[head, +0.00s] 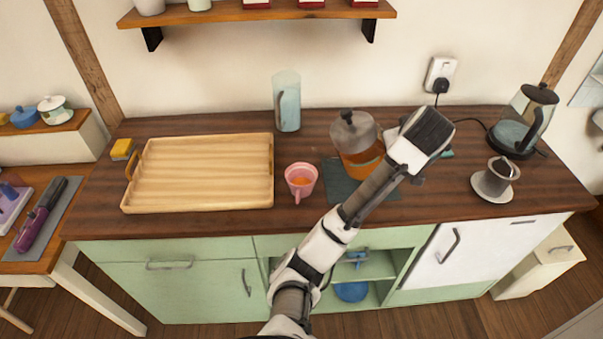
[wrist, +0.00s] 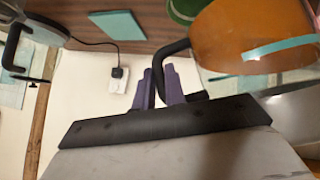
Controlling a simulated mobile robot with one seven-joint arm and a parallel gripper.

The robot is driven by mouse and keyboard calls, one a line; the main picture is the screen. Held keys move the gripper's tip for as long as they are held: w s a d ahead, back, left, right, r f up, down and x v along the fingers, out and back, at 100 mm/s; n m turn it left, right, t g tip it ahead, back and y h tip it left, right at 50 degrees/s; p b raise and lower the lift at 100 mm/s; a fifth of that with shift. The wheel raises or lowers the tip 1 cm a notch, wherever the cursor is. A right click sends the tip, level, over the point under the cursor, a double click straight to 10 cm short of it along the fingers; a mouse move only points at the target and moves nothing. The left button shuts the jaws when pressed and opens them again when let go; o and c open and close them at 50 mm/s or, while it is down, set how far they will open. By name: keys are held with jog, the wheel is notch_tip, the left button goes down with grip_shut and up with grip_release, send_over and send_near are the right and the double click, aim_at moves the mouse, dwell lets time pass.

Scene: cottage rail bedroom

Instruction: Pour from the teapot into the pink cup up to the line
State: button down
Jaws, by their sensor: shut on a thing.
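The glass teapot (head: 358,150) holds orange tea and has a dark lid knob. It looks about upright, right of the pink cup, over a dark slate mat (head: 343,185); I cannot tell whether it touches the mat. In the wrist view, my gripper (wrist: 162,88) has its purple fingers shut on the black handle of the teapot (wrist: 250,35). In the head view my arm hides the fingers and the handle. The pink cup (head: 301,191) stands upright on the counter with some orange liquid inside. I cannot make out its line.
A wooden tray (head: 200,172) lies left of the cup. A pale blue tumbler (head: 287,103) stands behind. A kettle (head: 523,120) and a grey cup on a saucer (head: 492,190) are at the right. A teal square (wrist: 118,25) lies on the counter.

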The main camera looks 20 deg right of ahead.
jog(key=shift+w+a+r, duration=0.1)
jog(key=shift+a+r, duration=0.1)
jog(key=shift+d, duration=0.15)
dwell(0.7)
jog(key=shift+a, duration=0.2)
dwell(0.8)
jog(key=shift+a+r+h, duration=0.1)
jog(key=shift+h, duration=0.2)
jog(key=shift+a, duration=0.1)
dwell(0.6)
